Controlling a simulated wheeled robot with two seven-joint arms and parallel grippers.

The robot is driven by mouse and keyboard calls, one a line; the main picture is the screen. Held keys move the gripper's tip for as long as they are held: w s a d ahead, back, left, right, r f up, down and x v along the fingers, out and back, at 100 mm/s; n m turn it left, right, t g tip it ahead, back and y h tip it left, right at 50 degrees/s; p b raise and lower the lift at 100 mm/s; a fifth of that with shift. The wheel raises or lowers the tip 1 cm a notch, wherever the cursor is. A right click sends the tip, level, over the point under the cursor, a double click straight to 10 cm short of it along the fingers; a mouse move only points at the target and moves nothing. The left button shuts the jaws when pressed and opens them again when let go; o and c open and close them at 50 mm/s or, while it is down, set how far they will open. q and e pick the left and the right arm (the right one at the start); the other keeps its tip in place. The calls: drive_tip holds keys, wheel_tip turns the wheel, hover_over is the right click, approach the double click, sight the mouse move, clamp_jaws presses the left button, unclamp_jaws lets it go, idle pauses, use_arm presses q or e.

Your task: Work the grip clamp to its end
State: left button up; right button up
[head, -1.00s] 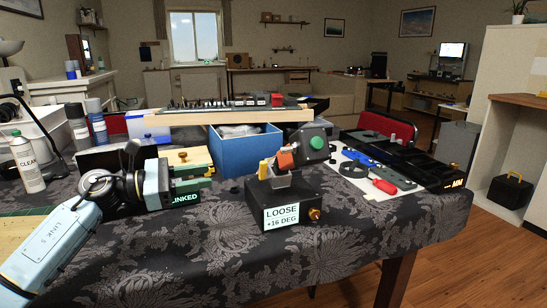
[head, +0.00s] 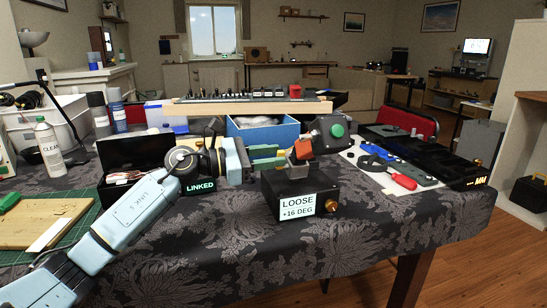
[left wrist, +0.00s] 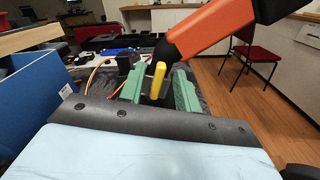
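The black base box (head: 277,201) stands near the table's front edge, its display reading LOOSE, +16 DEG. On it is a stick with an orange section (head: 301,150) and a dark grey head with a green button (head: 338,130). The yellow clamp lever (left wrist: 158,80) stands on its near side in the left wrist view; in the head view it is mostly hidden behind my gripper. My left gripper (head: 275,157) is open, its green fingers on either side of the lever; in the left wrist view (left wrist: 159,88) gaps show beside it. My right gripper is not in view.
A small box with a LINKED display (head: 201,187) stands left of the base box. A blue bin (head: 260,130) is behind my gripper. A white sheet with tools, including a red-handled one (head: 402,181), lies to the right. The patterned cloth in front is clear.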

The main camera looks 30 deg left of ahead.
use_arm(q)
drive_tip(key=shift+w+d, duration=0.3)
drive_tip(key=shift+w, duration=0.05)
clamp_jaws()
